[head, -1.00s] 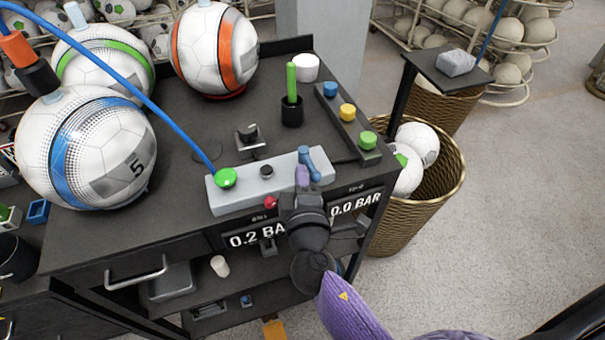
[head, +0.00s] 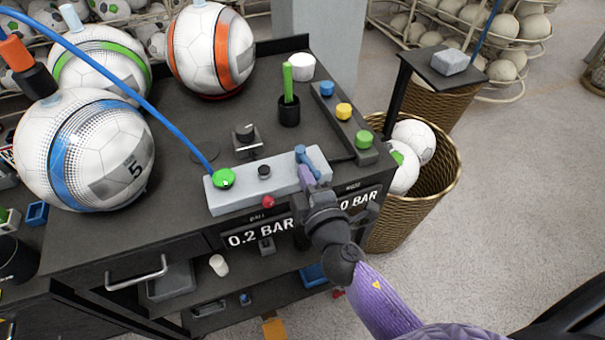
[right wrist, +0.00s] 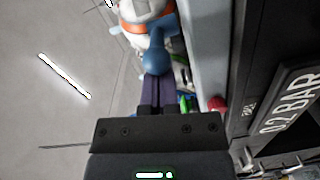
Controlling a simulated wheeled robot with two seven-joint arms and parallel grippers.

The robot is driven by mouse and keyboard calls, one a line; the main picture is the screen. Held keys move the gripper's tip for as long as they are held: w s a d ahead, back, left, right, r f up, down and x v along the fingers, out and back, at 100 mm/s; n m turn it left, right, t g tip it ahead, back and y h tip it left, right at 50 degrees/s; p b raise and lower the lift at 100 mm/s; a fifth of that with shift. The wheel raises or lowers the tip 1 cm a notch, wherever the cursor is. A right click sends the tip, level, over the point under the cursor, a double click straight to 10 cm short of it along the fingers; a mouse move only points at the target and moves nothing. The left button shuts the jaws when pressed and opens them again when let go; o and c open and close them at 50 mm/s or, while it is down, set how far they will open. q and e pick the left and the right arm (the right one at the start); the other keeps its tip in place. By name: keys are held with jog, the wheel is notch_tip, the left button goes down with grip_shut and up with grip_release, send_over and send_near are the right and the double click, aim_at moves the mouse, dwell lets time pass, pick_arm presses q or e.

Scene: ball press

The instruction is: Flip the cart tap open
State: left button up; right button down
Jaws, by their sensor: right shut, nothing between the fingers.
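The cart tap is a small blue lever (head: 300,152) at the right end of a grey block (head: 237,194) on the cart top. Part of it is hidden behind my right gripper (head: 304,172). The gripper's thin purple fingers are closed together with nothing between them, with the tips right beside the lever at the block's right end. In the right wrist view the blue lever (right wrist: 157,60) lies just beyond the tips of the gripper (right wrist: 153,80). I cannot tell whether they touch. My left gripper is not in view.
The block also carries a green button (head: 223,179), a black knob (head: 264,171) and a red knob (head: 268,201). The display (head: 262,234) reads 0.2 BAR. A blue hose (head: 140,92) runs to the block. Balls stand left; a wicker basket (head: 437,195) stands right.

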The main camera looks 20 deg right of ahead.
aim_at(329, 168)
jog(key=n+y, duration=0.1)
jog(key=d+n+y, duration=0.1)
jog(key=y, duration=0.1)
jog(key=n+y, duration=0.1)
jog(key=shift+d+g+y, duration=0.3)
jog(key=shift+d, duration=0.1)
jog(key=n+y, duration=0.1)
jog(key=d+n+g+y, duration=0.1)
jog(key=y, duration=0.1)
jog(key=shift+w+d+f+n+g+y+b, duration=0.1)
jog(key=shift+w+d+n+g+y+b, duration=0.05)
jog(key=shift+d+n+g+y+b, duration=0.2)
jog(key=n+g+y+b, duration=0.1)
jog(key=d+n+g+y+b, duration=0.1)
jog(key=y, duration=0.1)
jog(key=shift+w+d+n, duration=0.15)
jog(key=shift+w+n, duration=0.2)
jog(key=shift+w+d, duration=0.25)
jog(key=shift+d, duration=0.1)
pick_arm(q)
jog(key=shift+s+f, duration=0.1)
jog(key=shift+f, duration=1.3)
pick_arm(e)
jog(key=shift+w+d, duration=0.4)
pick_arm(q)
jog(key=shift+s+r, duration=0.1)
pick_arm(e)
jog(key=shift+r, duration=0.2)
